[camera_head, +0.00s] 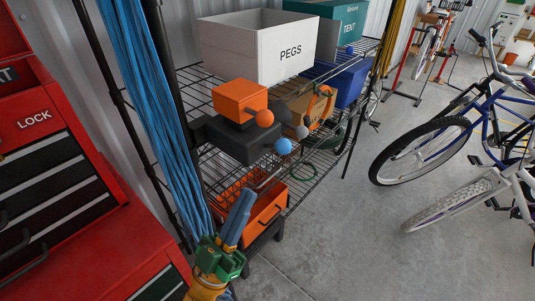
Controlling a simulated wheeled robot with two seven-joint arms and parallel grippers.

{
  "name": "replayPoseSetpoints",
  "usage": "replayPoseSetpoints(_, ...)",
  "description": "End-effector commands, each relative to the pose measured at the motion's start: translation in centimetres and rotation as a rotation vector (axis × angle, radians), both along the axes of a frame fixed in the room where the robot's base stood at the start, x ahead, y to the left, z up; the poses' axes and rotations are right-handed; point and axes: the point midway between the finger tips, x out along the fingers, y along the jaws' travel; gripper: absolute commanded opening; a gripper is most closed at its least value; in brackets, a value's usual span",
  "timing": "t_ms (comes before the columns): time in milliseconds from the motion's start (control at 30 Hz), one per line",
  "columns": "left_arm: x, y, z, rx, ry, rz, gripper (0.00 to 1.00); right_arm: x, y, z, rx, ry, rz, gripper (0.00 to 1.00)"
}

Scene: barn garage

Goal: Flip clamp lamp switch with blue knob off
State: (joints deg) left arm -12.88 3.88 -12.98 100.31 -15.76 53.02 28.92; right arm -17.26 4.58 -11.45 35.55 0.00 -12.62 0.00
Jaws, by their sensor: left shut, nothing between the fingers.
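The blue knob (283,146) is a round ball at the lower right of a black box (240,141) on the wire shelf. An orange block (239,100) sits on top of this box. An orange knob (265,118) and a grey knob (301,132) are close by. My left gripper (245,201), with blue fingers on a green body, is below and left of the blue knob, shut and empty. It appears apart from the knob. Which way the knob's switch lever stands is too small to tell. My right gripper is not in view.
A white PEGS bin (258,50) and a teal TENT bin (330,22) stand on the upper shelf. An orange crate (266,214) is below, near my gripper. Blue ropes (150,110) hang at left beside a red tool chest (75,215). Bicycles (465,125) stand at right; floor between is clear.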

Motion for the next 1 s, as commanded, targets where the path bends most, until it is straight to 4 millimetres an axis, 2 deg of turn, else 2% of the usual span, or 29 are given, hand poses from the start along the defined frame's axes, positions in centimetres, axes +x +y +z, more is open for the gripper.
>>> replayPoseSetpoints(167, 1.2, -0.8, 2.1, -0.003, -0.002, 0.0, 0.0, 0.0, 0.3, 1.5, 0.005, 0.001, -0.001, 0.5)
replayPoseSetpoints(300, 2.9, -1.8, 4.4, -0.002, -0.001, 0.001, 0.0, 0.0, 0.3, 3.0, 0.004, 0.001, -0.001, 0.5)
replayPoseSetpoints(500, 4.9, -3.1, 6.6, -0.001, 0.002, 0.001, 0.0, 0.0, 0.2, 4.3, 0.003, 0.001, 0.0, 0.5)
replayPoseSetpoints(667, 5.6, -3.6, 7.3, -0.001, 0.002, 0.001, 0.0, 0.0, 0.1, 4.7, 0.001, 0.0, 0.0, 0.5)
replayPoseSetpoints(1000, 5.7, -3.7, 7.2, 0.0, 0.003, 0.001, 0.0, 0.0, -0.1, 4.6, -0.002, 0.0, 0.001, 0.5)
